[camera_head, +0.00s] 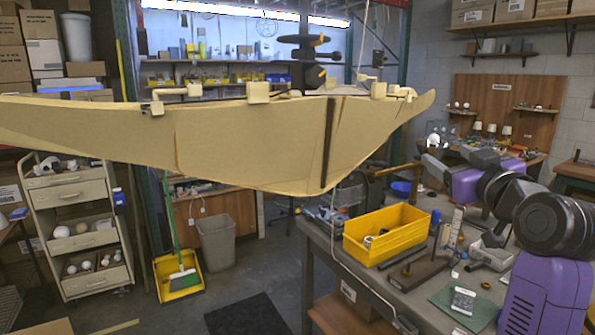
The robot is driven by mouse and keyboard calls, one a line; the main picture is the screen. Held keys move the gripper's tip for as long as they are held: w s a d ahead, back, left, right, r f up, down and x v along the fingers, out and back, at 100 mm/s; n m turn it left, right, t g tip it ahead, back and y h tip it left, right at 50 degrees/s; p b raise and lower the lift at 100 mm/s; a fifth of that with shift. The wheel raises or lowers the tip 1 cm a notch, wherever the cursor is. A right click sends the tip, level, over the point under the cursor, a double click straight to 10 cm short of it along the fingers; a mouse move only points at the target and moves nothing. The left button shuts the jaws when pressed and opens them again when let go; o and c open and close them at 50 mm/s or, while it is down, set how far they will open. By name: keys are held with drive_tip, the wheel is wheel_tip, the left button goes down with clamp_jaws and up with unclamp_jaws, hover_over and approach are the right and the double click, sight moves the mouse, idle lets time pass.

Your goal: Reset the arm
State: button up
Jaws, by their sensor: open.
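My purple and black arm stands at the right of the head view and reaches left and away over the workbench. My gripper (428,165) is at its far left end, grey and small, raised above the bench. It is open, and I see nothing between its fingers. A white round bulb-like thing (433,140) shows just behind and above it; I cannot tell how far behind. Small lamp-like parts (491,128) stand on a table at the back right, partly hidden by my arm.
A yellow bin (387,234) with parts, tools and a green mat (463,309) crowd the workbench (345,251). A large tan hull-shaped piece (250,145) hangs across the upper view. A drawer cart (80,225) with white balls stands left. A grey trash can (216,243) stands on the floor.

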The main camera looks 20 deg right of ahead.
wheel_tip(320, 180, up, 5)
drive_tip(key=s+m+t+h, duration=0.2)
drive_tip(key=s+a+f+y, duration=0.1)
drive_tip(key=s+a+f, duration=0.45)
drive_tip(key=f, duration=0.35)
drive_tip(key=s+a+f+y, duration=0.1)
drive_tip(key=s+a+f, duration=0.4)
drive_tip(key=f, duration=0.4)
drive_tip(key=s+a+f, duration=0.4)
drive_tip(key=s+f, duration=0.3)
drive_tip(key=f, duration=0.3)
drive_tip(key=s+a+f+g+y, duration=0.1)
drive_tip(key=s+a+f, duration=0.2)
drive_tip(key=s, duration=0.5)
drive_tip(key=s+a+f+n+g+y, duration=0.1)
drive_tip(key=s+a+f+g+y, duration=0.1)
drive_tip(key=s+f, duration=0.4)
drive_tip(key=s+a+f+n+g+y, duration=0.1)
drive_tip(key=s+a+f, duration=0.3)
drive_tip(key=s, duration=0.6)
drive_tip(key=shift+s+a+f+g, duration=0.3)
drive_tip(key=shift+a+f+g, duration=0.1)
drive_tip(key=shift+g, duration=0.2)
drive_tip(key=shift+c, duration=0.4)
